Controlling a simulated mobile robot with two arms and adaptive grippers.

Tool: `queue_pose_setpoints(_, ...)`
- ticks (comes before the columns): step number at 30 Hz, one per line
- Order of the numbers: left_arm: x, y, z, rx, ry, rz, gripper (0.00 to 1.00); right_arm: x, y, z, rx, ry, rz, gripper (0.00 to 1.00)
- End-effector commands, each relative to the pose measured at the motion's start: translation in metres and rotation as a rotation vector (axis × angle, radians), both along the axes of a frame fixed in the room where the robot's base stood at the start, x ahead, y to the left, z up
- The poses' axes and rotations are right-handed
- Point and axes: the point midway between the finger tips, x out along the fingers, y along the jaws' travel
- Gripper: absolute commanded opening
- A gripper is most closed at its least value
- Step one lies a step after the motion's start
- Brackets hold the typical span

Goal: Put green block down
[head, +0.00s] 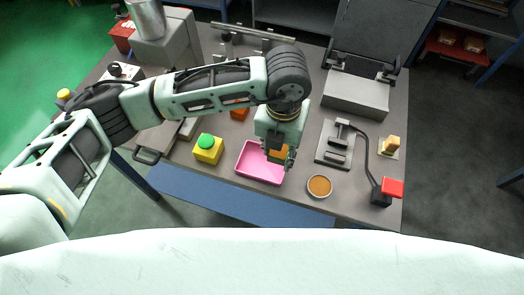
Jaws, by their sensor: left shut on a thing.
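My left gripper (280,158) points down over the right end of a pink tray (252,172). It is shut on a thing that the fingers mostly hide. A small dark green patch of the green block (291,156) seems to show at its right side. An orange patch (276,153) shows at the fingers, and I cannot tell whether it is a block behind them. I cannot tell whether the held block touches the tray floor. My right gripper is not in view.
A yellow box with a green button (207,149) stands left of the tray, and an orange block (240,113) lies behind it. A round orange-topped dish (319,186), a grey fixture (338,145) and a red-topped switch (391,188) are to the right. The tray's left part looks empty.

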Motion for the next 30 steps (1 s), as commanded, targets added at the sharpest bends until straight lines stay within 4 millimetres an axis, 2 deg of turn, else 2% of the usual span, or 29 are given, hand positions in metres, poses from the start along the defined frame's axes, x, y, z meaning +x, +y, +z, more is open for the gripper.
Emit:
queue_pose_setpoints(1, 0.003, 0.012, -0.003, 0.001, 0.003, 0.005, 0.05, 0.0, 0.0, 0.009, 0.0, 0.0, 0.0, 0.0)
queue_pose_setpoints(3, 0.007, 0.023, -0.01, 0.0, 0.001, 0.004, 0.05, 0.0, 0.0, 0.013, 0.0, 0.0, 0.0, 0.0)
queue_pose_setpoints(8, 0.012, 0.036, -0.022, -0.001, -0.001, 0.0, 0.05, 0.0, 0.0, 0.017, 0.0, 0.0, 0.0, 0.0)
queue_pose_setpoints(11, 0.012, 0.038, -0.028, -0.001, 0.001, 0.0, 0.05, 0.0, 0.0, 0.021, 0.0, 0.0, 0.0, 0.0)
queue_pose_setpoints(18, 0.012, 0.038, -0.06, -0.001, 0.001, 0.001, 0.05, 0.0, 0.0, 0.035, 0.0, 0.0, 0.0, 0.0)
queue_pose_setpoints(30, 0.013, 0.037, -0.068, -0.002, 0.0, -0.001, 0.05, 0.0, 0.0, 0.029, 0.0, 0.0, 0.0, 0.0)
